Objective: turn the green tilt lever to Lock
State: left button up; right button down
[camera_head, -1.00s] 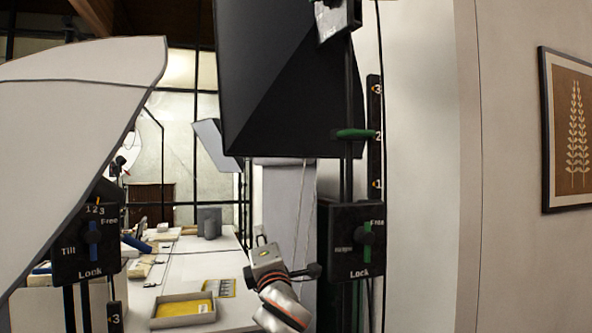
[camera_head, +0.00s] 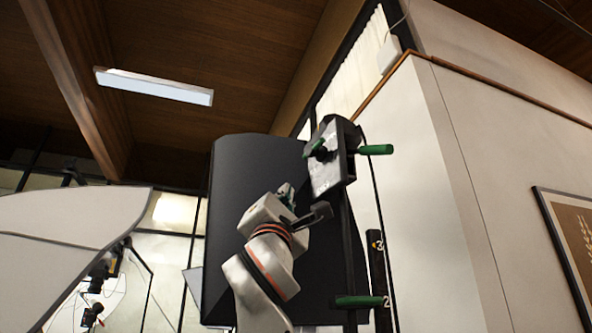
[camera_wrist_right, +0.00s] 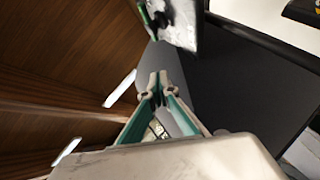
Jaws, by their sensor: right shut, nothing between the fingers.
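A bracket (camera_head: 333,165) with a glare-washed plate sits at the top of the stand, beside a large dark panel (camera_head: 255,185). A green lever (camera_head: 375,150) sticks out to its right, and a smaller green part (camera_head: 314,147) shows on the plate's face. I cannot read the plate's words, nor tell which green part is the tilt lever. A green handle (camera_head: 358,301) sits lower, by the mark 2. My right gripper (camera_head: 303,203) is below and left of the bracket, apart from it. In the right wrist view its fingertips (camera_wrist_right: 158,78) are together and empty; the plate (camera_wrist_right: 178,22) shows above them. My left gripper is out of view.
The dark panel stands close behind my right gripper. A numbered strip (camera_head: 378,270) runs beside the stand. A large white panel (camera_head: 60,240) fills the lower left. A white wall (camera_head: 500,180) stands to the right.

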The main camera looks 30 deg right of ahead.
aim_at(317, 150)
jog(key=shift+r, duration=0.1)
pick_arm(q)
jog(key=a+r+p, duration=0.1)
jog(key=p, duration=0.1)
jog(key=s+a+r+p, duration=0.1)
jog(key=p, duration=0.2)
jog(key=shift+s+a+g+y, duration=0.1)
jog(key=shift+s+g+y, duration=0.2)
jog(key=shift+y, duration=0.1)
pick_arm(e)
jog(key=s+d+r+x, duration=0.1)
jog(key=s+x, duration=0.1)
jog(key=x, duration=1)
jog(key=shift+r, duration=0.25)
jog(key=shift+d, duration=0.15)
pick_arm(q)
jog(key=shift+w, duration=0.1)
pick_arm(e)
jog(key=shift+s, duration=0.1)
